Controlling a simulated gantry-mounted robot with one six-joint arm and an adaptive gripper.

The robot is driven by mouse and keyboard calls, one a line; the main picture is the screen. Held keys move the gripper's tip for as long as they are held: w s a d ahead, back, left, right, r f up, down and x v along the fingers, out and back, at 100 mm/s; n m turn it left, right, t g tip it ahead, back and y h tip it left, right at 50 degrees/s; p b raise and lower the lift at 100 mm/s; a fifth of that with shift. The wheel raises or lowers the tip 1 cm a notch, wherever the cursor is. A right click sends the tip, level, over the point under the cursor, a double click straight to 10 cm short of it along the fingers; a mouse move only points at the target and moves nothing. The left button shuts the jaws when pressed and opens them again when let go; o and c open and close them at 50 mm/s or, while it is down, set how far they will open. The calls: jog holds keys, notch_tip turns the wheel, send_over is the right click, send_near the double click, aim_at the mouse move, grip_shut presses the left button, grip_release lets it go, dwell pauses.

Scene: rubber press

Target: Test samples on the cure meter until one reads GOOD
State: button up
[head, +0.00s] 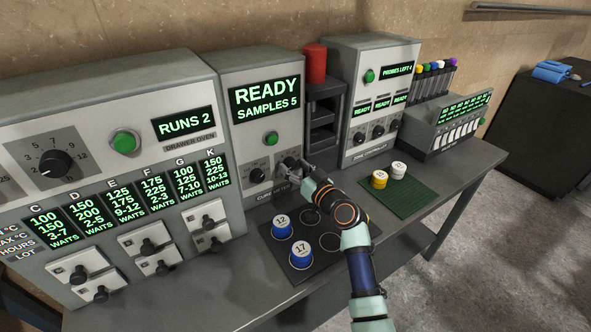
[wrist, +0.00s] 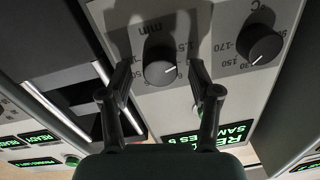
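The cure meter (head: 222,80) stands mid-bench and its display (head: 266,97) reads READY, SAMPLES 5. It has a green button (head: 271,139) and two black knobs. The left knob (head: 257,175) is clear of my gripper. My gripper (head: 300,172) is at the right knob. In the wrist view, the open fingers (wrist: 160,72) are on either side of the "min" knob (wrist: 158,66), with gaps visible. The °C knob (wrist: 260,42) is beside it. Blue samples marked 12 (head: 281,227) and 17 (head: 301,251) stand on a dark mat (head: 277,256) with circles. My arm hides part of the mat.
A drawer oven (head: 95,85) reading RUNS 2 stands left. A zone controller (head: 375,60) reading PROBES LEFT 4 stands right, beside a dark rack with a red cylinder (head: 315,63). A green mat (head: 408,200) holds a yellow sample (head: 379,179) and a white one (head: 398,170).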

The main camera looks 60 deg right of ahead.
jog(key=c, duration=1.1)
jog(key=shift+c, duration=0.2)
jog(key=shift+m, duration=0.3)
jog(key=m, duration=0.2)
jog(key=shift+m, duration=0.3)
jog(key=shift+m+h, duration=0.3)
jog(key=shift+m, duration=1.7)
jog(key=o, duration=1.2)
jog(key=shift+c, duration=0.2)
